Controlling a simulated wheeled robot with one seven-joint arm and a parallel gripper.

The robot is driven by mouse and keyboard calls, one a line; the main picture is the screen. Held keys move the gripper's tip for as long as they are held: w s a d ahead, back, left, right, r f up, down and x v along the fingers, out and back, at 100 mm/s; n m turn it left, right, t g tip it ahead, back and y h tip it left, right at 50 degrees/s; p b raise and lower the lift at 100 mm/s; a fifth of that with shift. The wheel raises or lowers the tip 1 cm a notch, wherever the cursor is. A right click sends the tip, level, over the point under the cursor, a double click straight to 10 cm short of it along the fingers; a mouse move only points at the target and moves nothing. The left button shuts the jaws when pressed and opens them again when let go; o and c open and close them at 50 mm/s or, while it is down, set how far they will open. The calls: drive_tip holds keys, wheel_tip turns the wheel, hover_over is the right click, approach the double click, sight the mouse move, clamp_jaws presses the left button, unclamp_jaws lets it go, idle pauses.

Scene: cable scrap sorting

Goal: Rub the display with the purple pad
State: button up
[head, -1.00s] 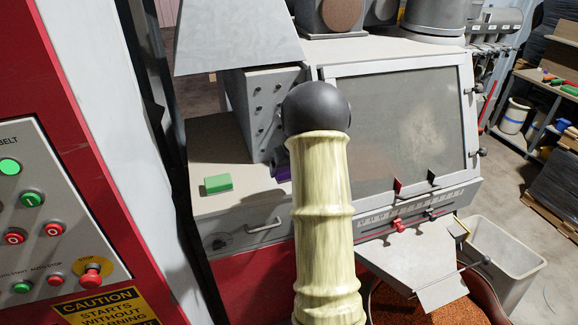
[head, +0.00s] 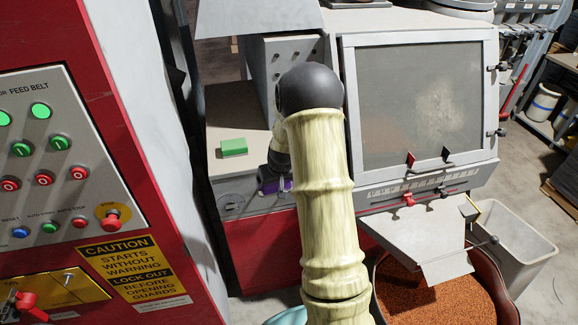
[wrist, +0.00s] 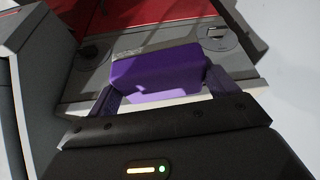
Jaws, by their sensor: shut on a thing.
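The display (head: 400,115) is a large dark panel in a light grey frame, right of my arm in the head view. A pale smudged patch shows on its right half. The purple pad (wrist: 155,75) is a block between the two fingers of my gripper (wrist: 161,90), which is shut on it. In the head view the purple pad (head: 284,186) shows only in part, low at the counter's front edge. My gripper (head: 268,178) there is left of and below the display, apart from it, and partly hidden by my arm.
A green block (head: 233,147) lies on the grey counter (head: 225,120). A grey box (head: 290,55) stands behind. A grey bin (head: 520,250) is at right.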

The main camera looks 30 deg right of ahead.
drive_tip(key=s+a+f, duration=0.4)
drive_tip(key=a, duration=0.3)
drive_tip(key=s+a+f+n, duration=0.1)
drive_tip(key=s+a+f, duration=0.3)
drive_tip(key=a, duration=0.4)
drive_tip(key=shift+s+f+n+y+b, duration=0.3)
drive_tip(key=shift+f+b, duration=0.15)
drive_tip(key=shift+f, duration=0.05)
drive_tip(key=shift+w, duration=0.15)
